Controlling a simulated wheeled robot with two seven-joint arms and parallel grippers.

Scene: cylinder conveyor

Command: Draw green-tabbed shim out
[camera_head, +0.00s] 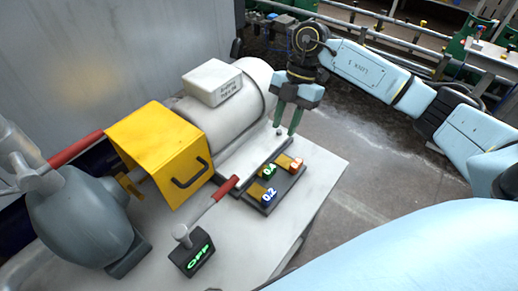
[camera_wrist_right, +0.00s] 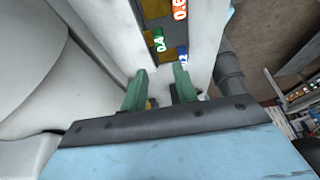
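The green-tabbed shim (camera_head: 269,170), marked 0.4, lies in a dark shim tray (camera_head: 262,207) on the machine's base. In the right wrist view its green tab (camera_wrist_right: 159,40) shows beyond my fingertips. My right gripper (camera_head: 286,131) is over the far end of the tray beside the motor, fingers pointing down. It is open, with a gap between its green fingers (camera_wrist_right: 161,83), and apart from the shims. My left gripper is not in view.
A white motor (camera_head: 225,118) stands behind the tray. A yellow guard with a black handle (camera_head: 165,150) and a grey pump (camera_head: 80,215) stand to the left. The front tabletop (camera_head: 255,240) is clear.

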